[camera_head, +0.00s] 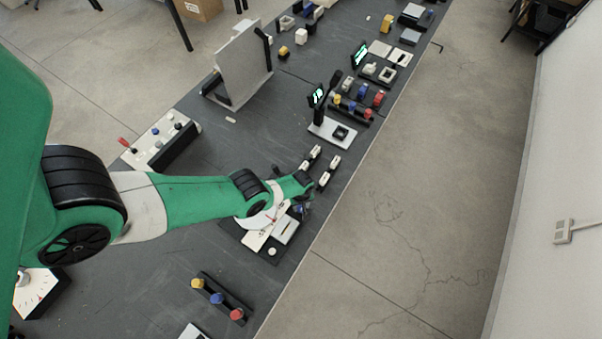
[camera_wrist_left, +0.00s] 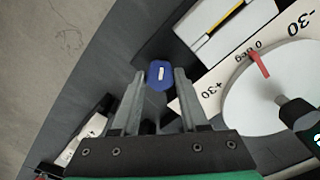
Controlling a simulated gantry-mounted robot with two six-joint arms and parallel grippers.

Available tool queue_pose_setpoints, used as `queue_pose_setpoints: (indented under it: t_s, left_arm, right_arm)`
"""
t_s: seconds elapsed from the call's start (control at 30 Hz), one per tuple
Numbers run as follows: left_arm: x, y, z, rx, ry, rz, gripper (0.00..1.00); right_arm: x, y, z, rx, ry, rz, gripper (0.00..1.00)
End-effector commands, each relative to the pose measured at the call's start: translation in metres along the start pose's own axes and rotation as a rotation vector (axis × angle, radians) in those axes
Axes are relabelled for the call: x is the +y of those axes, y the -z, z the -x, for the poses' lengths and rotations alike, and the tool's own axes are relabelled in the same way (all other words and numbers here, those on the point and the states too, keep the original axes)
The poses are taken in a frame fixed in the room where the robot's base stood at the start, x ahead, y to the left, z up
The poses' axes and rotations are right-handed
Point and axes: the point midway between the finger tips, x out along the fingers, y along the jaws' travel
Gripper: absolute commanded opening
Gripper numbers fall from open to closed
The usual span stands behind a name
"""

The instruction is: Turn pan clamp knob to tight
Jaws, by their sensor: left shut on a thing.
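The pan clamp knob is a blue knob with a white mark (camera_wrist_left: 160,74), beside a pan unit with a white round dial (camera_wrist_left: 270,98). The dial's scale plate (camera_wrist_left: 213,94) reads -30, 0 deg and +30, and a red pointer (camera_wrist_left: 259,64) is near 0. My left gripper (camera_wrist_left: 160,76) has its two fingers on either side of the blue knob and is shut on it. In the head view, my left gripper (camera_head: 299,208) is at the pan unit near the table's right edge and partly hides the knob. My right gripper is not in view.
A row of yellow, blue and red knobs (camera_head: 217,298) lies at the front. Small white-topped blocks (camera_head: 311,158) sit just beyond my gripper. A stand with a small screen (camera_head: 332,130) and an upright grey panel (camera_head: 240,68) are farther back.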

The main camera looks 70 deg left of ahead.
Motion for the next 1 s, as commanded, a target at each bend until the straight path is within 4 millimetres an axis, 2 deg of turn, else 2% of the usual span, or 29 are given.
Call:
queue_pose_setpoints:
  t_s: [0.27,1.0]
  left_arm:
    - [-0.0007,-0.0002,-0.0012,0.0,0.001,-0.187,0.0]
    - [-0.0006,0.0001,-0.0009,0.001,0.0,-0.886,0.0]
  right_arm:
    - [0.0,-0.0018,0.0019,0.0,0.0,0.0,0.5]
    - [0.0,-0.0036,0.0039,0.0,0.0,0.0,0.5]
